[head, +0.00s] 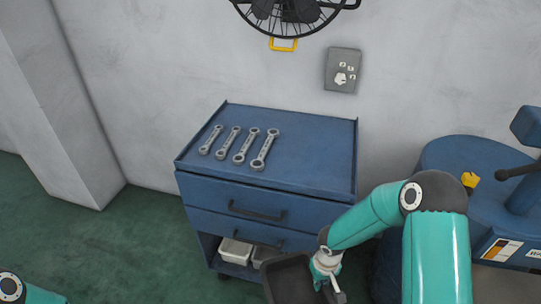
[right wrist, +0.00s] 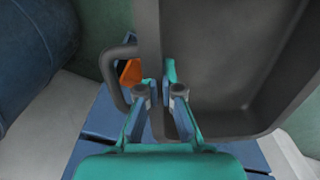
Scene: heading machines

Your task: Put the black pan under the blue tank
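The black pan (head: 288,282) is at the bottom edge of the head view, in front of the blue cabinet, and partly cut off. My right gripper (head: 328,270) is at its right side. In the right wrist view the pan (right wrist: 225,65) fills the right side, with a loop handle on its left. My right gripper (right wrist: 161,95) has its fingers on both sides of the pan's wall and grips it there. The blue tank (head: 455,158) stands at the right of the head view, partly hidden by my right arm. My left gripper is out of view.
The blue drawer cabinet (head: 320,145) stands against the wall with several wrenches (head: 240,145) on top. White bins (head: 235,251) sit on its lower shelf. A fan (head: 290,12) hangs above. Green floor (head: 135,240) is clear at the left.

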